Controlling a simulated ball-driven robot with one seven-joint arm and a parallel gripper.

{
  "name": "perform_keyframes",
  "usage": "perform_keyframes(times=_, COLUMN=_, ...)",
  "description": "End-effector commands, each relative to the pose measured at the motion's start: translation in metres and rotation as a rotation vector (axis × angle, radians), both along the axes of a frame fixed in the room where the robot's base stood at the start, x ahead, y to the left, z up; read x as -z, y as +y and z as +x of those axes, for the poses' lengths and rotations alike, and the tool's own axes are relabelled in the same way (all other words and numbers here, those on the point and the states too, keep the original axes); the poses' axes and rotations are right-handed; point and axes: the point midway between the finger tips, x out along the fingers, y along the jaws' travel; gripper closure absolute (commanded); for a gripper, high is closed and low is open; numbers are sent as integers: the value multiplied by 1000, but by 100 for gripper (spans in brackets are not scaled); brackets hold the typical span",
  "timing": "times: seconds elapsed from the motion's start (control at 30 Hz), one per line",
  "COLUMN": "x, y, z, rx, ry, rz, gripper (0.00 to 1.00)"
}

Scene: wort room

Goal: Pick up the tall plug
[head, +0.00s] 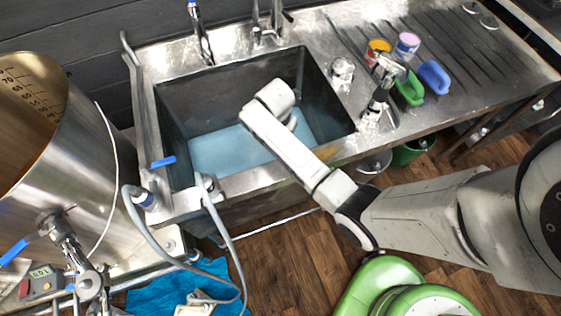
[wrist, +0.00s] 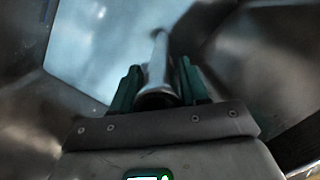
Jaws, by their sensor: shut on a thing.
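The tall plug (wrist: 159,62) is a slim grey metal tube. In the wrist view it stands between the two dark green fingers of my gripper (wrist: 158,86), which is shut on it near its dark, round end. The tube runs away from the gripper towards the pale blue floor of the sink. In the head view my gripper reaches down into the sink (head: 190,100), and my own wrist hides the fingers and most or all of the plug. I cannot tell whether the plug's far end touches the sink floor.
Pale blue water (head: 225,150) covers the sink floor. A tap (head: 200,35) stands at the sink's back edge. A metal can (head: 342,72), a green scoop or mug (head: 410,88) and a blue one (head: 434,77) stand on the drainer at right. A large steel kettle (head: 60,160) is at left.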

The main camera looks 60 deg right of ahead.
Motion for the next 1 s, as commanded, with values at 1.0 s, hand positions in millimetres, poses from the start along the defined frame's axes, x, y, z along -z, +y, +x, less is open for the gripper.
perform_keyframes(times=1.0, x=-2, y=-1, z=1, rx=0, ry=-2, rz=-2, gripper=100)
